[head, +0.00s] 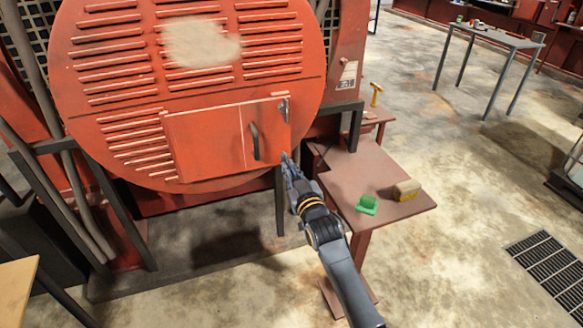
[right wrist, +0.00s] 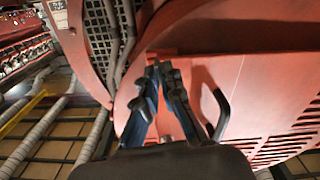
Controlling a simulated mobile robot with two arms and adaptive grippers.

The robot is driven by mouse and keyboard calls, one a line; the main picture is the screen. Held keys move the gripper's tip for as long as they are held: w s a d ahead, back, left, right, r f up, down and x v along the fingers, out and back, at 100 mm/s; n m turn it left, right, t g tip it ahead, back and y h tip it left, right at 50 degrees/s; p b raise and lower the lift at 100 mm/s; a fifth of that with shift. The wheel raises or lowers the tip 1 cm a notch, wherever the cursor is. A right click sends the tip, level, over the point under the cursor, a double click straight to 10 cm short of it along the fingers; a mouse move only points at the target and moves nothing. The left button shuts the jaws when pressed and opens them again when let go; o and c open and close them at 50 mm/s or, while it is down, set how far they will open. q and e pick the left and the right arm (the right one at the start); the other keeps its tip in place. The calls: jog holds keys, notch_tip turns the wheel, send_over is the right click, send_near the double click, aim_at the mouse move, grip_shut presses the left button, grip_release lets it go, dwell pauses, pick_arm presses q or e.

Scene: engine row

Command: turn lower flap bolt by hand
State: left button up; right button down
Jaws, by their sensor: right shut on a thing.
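The flap (head: 215,138) is a red rectangular door low on the big round louvred cover. It looks closed, with a dark curved handle (head: 254,141) near its right side. The upper bolt (head: 283,107) is a grey metal piece at the flap's upper right corner. My right gripper (head: 288,160) is at the flap's lower right corner, shut on the lower flap bolt, which its fingers mostly hide. In the right wrist view the fingertips (right wrist: 163,70) close together against the red panel, with the handle (right wrist: 221,112) to their right. My left gripper is not in view.
A reddish side table (head: 385,211) stands just right of my right arm, with a green object (head: 367,204) and a yellow-brown brush-like block (head: 407,190) on it. A yellow-handled tool (head: 376,93) stands behind. Open concrete floor lies to the right.

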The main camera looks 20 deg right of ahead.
jog(key=shift+s+a+f+m, duration=0.1)
jog(key=shift+f+m, duration=0.05)
jog(key=shift+m, duration=0.5)
jog(key=shift+a+f+m, duration=0.1)
jog(key=shift+m, duration=0.55)
jog(key=c, duration=1.5)
grip_release()
jog(key=shift+r, duration=0.15)
jog(key=s, duration=1.2)
jog(key=shift+d, duration=0.2)
